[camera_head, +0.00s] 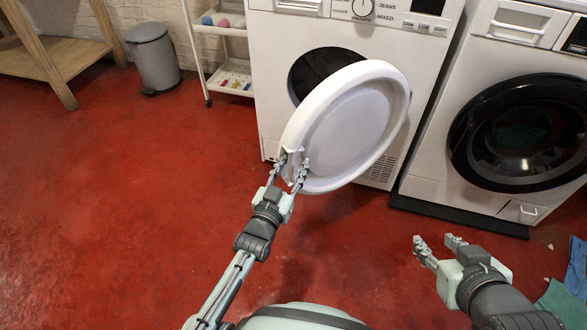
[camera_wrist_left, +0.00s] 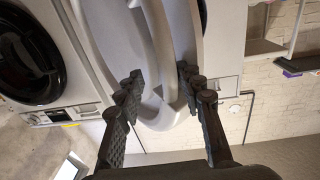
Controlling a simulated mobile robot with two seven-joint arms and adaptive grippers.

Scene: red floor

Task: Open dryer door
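The dryer (camera_head: 350,30) is the white machine at the top middle of the head view. Its round white door (camera_head: 350,130) stands swung out, baring part of the dark drum opening (camera_head: 322,68). My left gripper (camera_head: 291,168) is at the door's lower left edge, with its fingers apart on either side of the rim. In the left wrist view the door's pale rim (camera_wrist_left: 155,50) lies between the spread fingers (camera_wrist_left: 160,90); whether either finger touches it I cannot tell. My right gripper (camera_head: 440,246) is open and empty, in front of the machines.
A second white machine with a dark round door (camera_head: 520,135) stands at the right on a black base. A white trolley (camera_head: 230,75), a grey bin (camera_head: 154,58) and a wooden shelf (camera_head: 60,55) are at the upper left. The red floor at left is clear. Cloths (camera_head: 570,290) lie at the lower right.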

